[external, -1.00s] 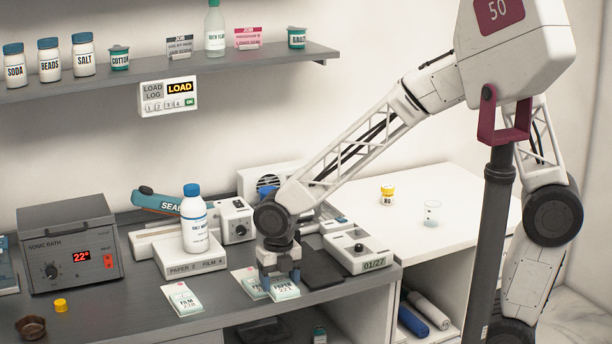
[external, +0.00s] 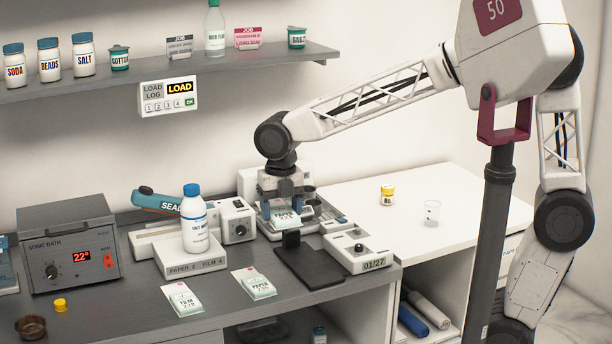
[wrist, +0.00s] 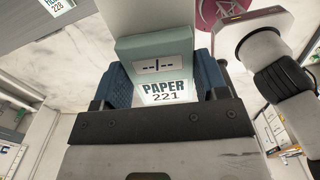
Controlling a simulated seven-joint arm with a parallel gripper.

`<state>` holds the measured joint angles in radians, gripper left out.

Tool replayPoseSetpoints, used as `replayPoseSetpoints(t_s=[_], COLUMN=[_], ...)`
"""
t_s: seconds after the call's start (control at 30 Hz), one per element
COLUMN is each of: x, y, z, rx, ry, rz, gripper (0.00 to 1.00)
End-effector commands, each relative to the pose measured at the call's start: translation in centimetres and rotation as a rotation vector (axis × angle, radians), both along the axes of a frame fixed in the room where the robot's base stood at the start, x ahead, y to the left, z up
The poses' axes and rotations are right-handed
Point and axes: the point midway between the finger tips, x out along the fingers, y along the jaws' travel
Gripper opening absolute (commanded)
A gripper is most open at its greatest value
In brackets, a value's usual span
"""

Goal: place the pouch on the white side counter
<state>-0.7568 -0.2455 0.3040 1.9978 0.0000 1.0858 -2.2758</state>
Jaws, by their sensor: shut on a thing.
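My gripper (external: 281,194) is shut on a pouch (external: 284,214) labelled "PAPER 221" and holds it up above the back of the grey bench. In the wrist view the pouch (wrist: 160,72) sits between the blue finger pads, its label readable. The white side counter (external: 420,245) is to the right of the grey bench, apart from the held pouch. Another paper pouch (external: 254,284) and a film pouch (external: 182,298) lie on the grey bench.
A dark stand with a flat base (external: 310,267) is below my gripper. A white device marked "01/27" (external: 358,251) stands at the bench's right end. On the side counter are a yellow-capped jar (external: 388,196) and a clear beaker (external: 432,213); its front is bare.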

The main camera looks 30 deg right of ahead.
Motion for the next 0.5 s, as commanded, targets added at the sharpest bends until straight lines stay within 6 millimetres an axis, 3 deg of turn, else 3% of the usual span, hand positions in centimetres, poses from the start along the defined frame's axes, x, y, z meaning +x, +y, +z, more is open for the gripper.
replayPoseSetpoints(t_s=[0.5], x=[7.4], y=[-6.7], z=[0.0], rx=[0.000], ry=[0.000], rz=[-0.200], gripper=[0.44])
